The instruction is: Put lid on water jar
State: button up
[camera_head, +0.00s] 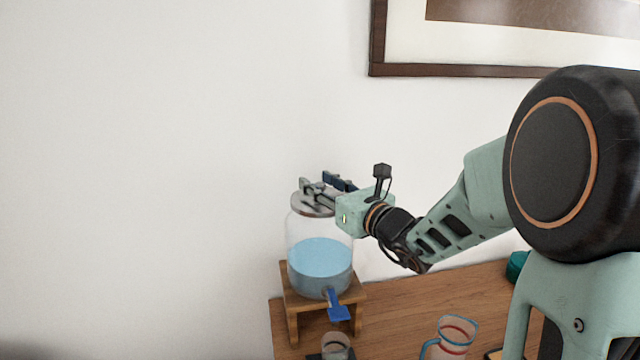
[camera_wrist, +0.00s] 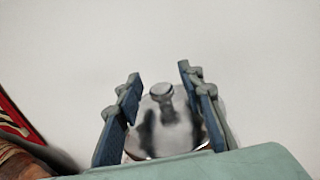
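The water jar (camera_head: 320,262) is clear glass with blue water and a blue tap, and it stands upright on a small wooden stand. The round metal lid (camera_head: 305,207) lies over the jar's mouth and looks about level. Part of its rim is hidden behind my gripper (camera_head: 320,184), so I cannot tell if it sits fully flush. In the wrist view the shiny lid (camera_wrist: 150,138) has a knob standing up at its middle. The blue-padded fingers of my gripper (camera_wrist: 160,75) are spread on either side of the knob, with gaps to it.
The wooden stand (camera_head: 292,300) is on a wooden table (camera_head: 400,300). A small glass (camera_head: 336,346) is in front of the stand, and a pitcher with a blue rim (camera_head: 450,337) is to the right. A picture frame (camera_head: 470,71) hangs on the wall behind.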

jog(key=b+v, duration=0.1)
jog(key=v, duration=1.1)
jog(key=shift+b, duration=0.3)
